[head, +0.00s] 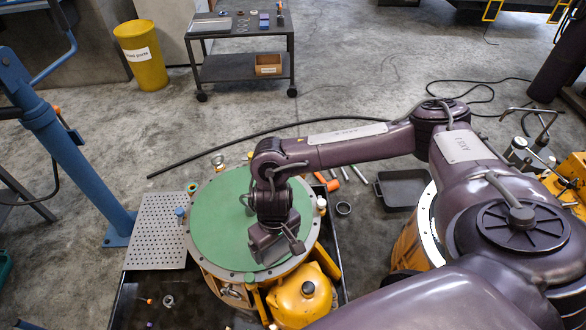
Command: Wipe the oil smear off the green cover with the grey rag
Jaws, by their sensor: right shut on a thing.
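The green cover (216,222) is a round disc with a grey bolted rim, lying on top of the orange transmission housing (304,298). My right gripper (270,246) is shut, pointing down over the right part of the cover. The wrist and gripper body hide its fingertips and what they hold. The grey rag cannot be made out apart from the gripper. I see no oil smear on the bare part of the cover; the area under the gripper is hidden. My left gripper is not in view.
A perforated metal plate (157,232) and a blue post (75,150) stand close on the left. A black tray (404,188) lies on the floor to the right. A dark cart (245,68) and a yellow bin (142,55) are at the back. The floor between is mostly clear.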

